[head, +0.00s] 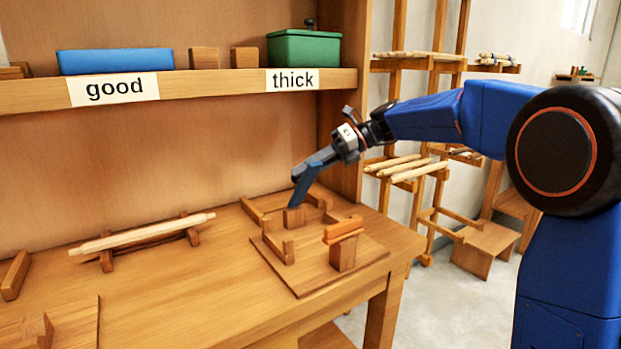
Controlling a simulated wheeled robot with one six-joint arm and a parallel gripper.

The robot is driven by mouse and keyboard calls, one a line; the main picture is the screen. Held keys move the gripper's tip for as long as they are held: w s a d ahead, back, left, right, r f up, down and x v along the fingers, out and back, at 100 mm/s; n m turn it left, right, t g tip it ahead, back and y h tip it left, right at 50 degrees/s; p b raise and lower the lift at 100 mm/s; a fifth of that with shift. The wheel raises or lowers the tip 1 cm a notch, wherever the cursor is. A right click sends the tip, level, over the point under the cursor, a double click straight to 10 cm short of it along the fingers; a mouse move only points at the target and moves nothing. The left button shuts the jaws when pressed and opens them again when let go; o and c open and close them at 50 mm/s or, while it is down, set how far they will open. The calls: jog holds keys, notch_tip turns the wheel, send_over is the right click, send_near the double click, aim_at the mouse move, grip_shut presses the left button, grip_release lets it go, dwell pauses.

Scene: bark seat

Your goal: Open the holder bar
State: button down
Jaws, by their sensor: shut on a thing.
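The wooden holder stands on a thin base board (316,280) at the right end of the bench. It has low wooden rails and posts at the back and left, and a post (342,257) topped by an orange-brown bar (343,229) at the front right. My gripper (294,206) reaches in from the upper right, with its blue fingers pointing down. It is shut on a small wooden piece (294,217) at the back of the holder. The fingers partly hide the rails behind, and I cannot tell how that piece joins the holder bar.
A pale stick (142,236) lies on two wooden cradles to the left. The shelf above, labelled "good" and "thick", carries a blue box (116,61) and a green lidded box (304,49). Racks with pale sticks (406,168) stand right of the bench. Bench top between cradles and holder is clear.

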jog(key=w+a+f, duration=0.2)
jog(key=w+a, duration=0.2)
jog(key=w, duration=0.2)
jog(key=shift+w+a, duration=0.25)
jog(key=shift+w, duration=0.05)
dwell(0.3)
jog(key=shift+f, duration=0.1)
dwell(0.4)
jog(key=c, duration=1.5)
grip_release()
jog(key=shift+w+d, duration=0.15)
jog(key=shift+d, duration=0.05)
jog(key=shift+a, duration=0.15)
